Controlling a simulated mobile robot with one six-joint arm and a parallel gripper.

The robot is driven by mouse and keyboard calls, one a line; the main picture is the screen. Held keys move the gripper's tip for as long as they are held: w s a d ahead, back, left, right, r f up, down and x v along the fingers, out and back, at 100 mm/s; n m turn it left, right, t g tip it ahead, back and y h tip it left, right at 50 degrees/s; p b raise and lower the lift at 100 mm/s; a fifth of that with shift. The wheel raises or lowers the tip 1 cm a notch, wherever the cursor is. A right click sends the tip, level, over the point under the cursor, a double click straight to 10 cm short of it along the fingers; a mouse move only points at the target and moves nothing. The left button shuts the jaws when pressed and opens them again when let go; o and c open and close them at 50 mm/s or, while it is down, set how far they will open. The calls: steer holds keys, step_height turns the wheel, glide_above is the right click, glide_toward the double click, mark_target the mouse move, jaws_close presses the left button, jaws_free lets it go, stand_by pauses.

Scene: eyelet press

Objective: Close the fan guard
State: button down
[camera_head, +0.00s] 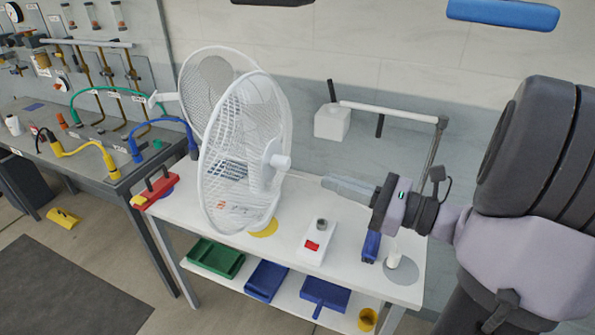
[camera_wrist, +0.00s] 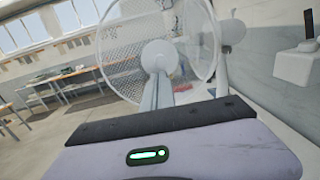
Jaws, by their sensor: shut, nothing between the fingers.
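The white fan (camera_head: 277,161) stands on the white bench, with its round wire cage facing left in the head view. A second round wire guard (camera_head: 190,84) with a grey centre disc stands behind it to the left, swung open at an angle to the cage. A small white tab sticks out at its left side. My gripper (camera_head: 326,182) is shut and empty, to the right of the fan's rear housing, pointing left with a gap between.
A white block and rail (camera_head: 385,108) stand behind my gripper. Bins sit on the lower shelf.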

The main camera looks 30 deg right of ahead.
mark_target(288, 166)
steer(key=x, duration=0.7)
steer(key=shift+w+a+b, duration=0.1)
steer(key=shift+w+b, duration=0.05)
steer(key=shift+b, duration=0.2)
